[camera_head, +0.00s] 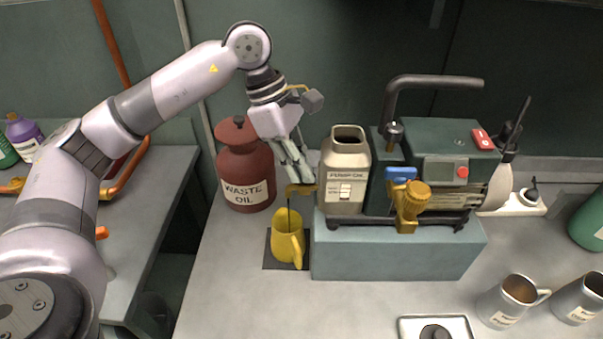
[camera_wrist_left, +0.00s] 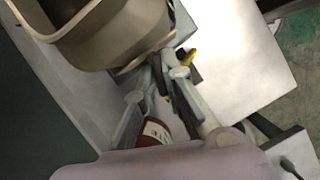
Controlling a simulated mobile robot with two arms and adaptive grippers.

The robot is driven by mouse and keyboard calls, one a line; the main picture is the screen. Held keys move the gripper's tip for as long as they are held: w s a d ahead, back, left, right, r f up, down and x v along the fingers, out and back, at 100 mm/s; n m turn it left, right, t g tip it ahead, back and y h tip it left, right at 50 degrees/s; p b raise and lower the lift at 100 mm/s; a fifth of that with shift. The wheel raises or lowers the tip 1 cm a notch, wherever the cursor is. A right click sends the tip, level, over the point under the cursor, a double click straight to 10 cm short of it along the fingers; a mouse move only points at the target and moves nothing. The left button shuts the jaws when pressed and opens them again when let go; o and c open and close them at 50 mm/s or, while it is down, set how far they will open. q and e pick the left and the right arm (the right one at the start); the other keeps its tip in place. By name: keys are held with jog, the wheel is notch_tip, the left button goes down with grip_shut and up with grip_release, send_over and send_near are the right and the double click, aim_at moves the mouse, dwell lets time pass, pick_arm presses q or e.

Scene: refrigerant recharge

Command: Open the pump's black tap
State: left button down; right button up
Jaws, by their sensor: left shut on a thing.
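The dark green pump (camera_head: 470,140) stands on a grey-blue block, with a curved dark handle on top. My left gripper (camera_head: 300,180) is at the pump's left end, pointing down beside the pump oil container (camera_head: 345,165). Its fingers are shut at a brass drain fitting (camera_head: 300,190). The black tap is mostly hidden by the fingers; a dark piece between the fingertips shows in the left wrist view (camera_wrist_left: 160,72). A yellow jug (camera_head: 287,240) stands below the fitting on a dark mat. A thin dark line runs down from the fitting to the jug. My right gripper is not in view.
A red-brown waste oil can (camera_head: 245,170) stands just left of the gripper. A brass valve with a blue handle (camera_head: 400,175) is on the pump's front. Metal jugs (camera_head: 512,300) stand at front right. The bench front left of the scale (camera_head: 405,325) is clear.

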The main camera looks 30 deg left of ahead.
pick_arm(q)
jog(key=shift+n+t+b, duration=0.4)
jog(key=shift+n+b, duration=0.05)
jog(key=shift+n, duration=0.45)
jog(key=shift+r, duration=0.1)
jog(key=c, duration=2)
grip_release()
jog(key=v, duration=1.2)
jog(key=shift+d, duration=0.1)
